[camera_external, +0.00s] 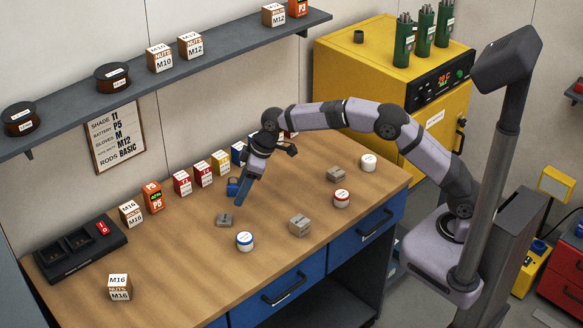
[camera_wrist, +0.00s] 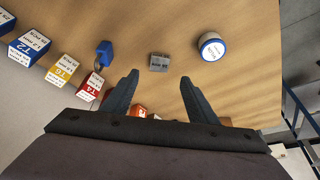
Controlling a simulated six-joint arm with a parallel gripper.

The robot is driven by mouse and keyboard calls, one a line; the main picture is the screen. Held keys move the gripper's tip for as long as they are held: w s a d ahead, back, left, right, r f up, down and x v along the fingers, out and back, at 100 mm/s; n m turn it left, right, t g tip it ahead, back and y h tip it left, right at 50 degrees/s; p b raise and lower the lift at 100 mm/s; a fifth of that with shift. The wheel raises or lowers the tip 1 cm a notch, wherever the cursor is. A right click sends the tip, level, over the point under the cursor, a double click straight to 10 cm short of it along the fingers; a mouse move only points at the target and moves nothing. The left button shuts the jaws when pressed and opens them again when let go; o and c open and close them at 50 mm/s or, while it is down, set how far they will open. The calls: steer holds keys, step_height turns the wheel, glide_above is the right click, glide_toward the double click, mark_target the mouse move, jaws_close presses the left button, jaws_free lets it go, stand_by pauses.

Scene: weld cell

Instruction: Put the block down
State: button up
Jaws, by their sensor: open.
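A small grey block (camera_external: 225,219) rests on the wooden bench top, just left of and below my fingertips in the external view. It also shows in the wrist view (camera_wrist: 159,62), ahead of the gap between my fingers and apart from them. My gripper (camera_external: 241,203) is open and points down above the bench; in the wrist view its two fingers (camera_wrist: 159,80) stand wide apart with nothing between them. Which block the task means cannot be told.
A blue-lidded jar (camera_external: 245,241) stands close to the nearest block. A blue padlock (camera_external: 233,187) lies behind my fingers, before a row of small boxes (camera_external: 203,174). A red-lidded jar (camera_external: 341,199) and a white jar (camera_external: 368,162) stand right. The front-left bench is mostly clear.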

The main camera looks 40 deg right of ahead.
steer(key=shift+s+d+r, duration=0.15)
steer(key=shift+d+r, duration=0.05)
steer(key=shift+r, duration=0.4)
steer(key=s+d+f+m+h, duration=0.1)
steer(key=s+d+m, duration=0.1)
steer(key=s+d, duration=0.35)
steer(key=s+d+f+m+g, duration=0.1)
steer(key=s+d, duration=0.1)
steer(key=d, duration=0.7)
steer(key=s+d+m+h, duration=0.1)
steer(key=s+d+m, duration=0.1)
steer(key=s+d, duration=0.35)
steer(key=s+d+f+m+g, duration=0.1)
steer(key=s+d+f+m, duration=0.1)
steer(key=s+d, duration=0.4)
steer(key=s+d+f+m+g+h, duration=0.1)
steer(key=s+d+f+m, duration=0.1)
steer(key=s+d, duration=0.4)
steer(key=s+f, duration=0.1)
steer(key=s, duration=0.4)
steer(key=shift+s+d+f, duration=0.2)
steer(key=shift+s+d, duration=0.05)
steer(key=shift+s, duration=0.1)
steer(key=shift+o, duration=0.5)
steer(key=shift+w, duration=0.1)
